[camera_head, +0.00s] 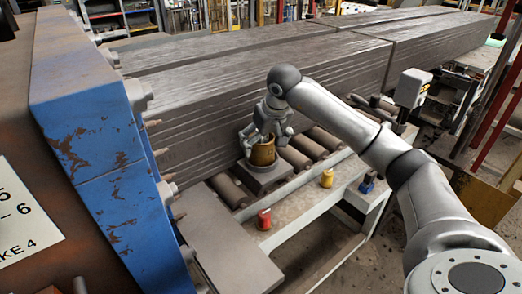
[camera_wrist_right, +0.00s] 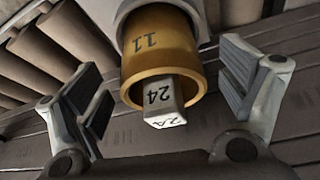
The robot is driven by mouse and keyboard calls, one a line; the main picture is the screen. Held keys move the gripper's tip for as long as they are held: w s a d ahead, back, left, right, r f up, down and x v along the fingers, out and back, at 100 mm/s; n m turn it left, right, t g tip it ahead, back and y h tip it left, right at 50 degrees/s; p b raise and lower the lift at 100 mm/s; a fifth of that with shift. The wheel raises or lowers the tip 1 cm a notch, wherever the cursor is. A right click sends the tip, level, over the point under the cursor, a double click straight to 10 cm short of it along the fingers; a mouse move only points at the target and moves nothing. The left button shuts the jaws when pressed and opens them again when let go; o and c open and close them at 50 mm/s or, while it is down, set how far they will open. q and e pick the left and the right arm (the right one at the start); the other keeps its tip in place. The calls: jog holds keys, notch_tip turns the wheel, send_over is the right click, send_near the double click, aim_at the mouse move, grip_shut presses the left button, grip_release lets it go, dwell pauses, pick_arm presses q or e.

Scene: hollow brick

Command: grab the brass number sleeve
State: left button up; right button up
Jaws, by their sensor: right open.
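The brass number sleeve (camera_head: 263,154) stands on a dark grey plate (camera_head: 264,177) beside the roller conveyor in the head view. In the right wrist view the brass sleeve (camera_wrist_right: 150,40) is marked 11, and a grey block marked 24 (camera_wrist_right: 163,98) sticks out of its open end. My right gripper (camera_head: 265,139) is over the sleeve, and it is open. In the wrist view its fingers (camera_wrist_right: 168,86) stand on either side of the sleeve, with gaps on both sides. My left gripper is not in view.
A red piece (camera_head: 264,219) and a yellow piece (camera_head: 327,179) stand on the light bench, with a blue item (camera_head: 367,185) to the right. Long grey beams (camera_head: 215,110) lie behind the gripper. A blue machine frame (camera_head: 90,120) rises on the left.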

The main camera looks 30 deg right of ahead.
jog(key=p+x, duration=0.1)
jog(key=x, duration=0.2)
jog(key=shift+w+f, duration=0.1)
jog(key=shift+f, duration=0.15)
jog(key=c, duration=1.4)
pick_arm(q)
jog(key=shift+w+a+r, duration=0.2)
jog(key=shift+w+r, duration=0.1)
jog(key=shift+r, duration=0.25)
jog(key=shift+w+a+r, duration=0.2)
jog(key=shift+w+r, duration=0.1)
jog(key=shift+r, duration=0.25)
pick_arm(e)
jog(key=shift+w, duration=0.1)
jog(key=shift+c, duration=0.3)
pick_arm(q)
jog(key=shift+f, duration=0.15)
pick_arm(e)
jog(key=shift+r, duration=0.15)
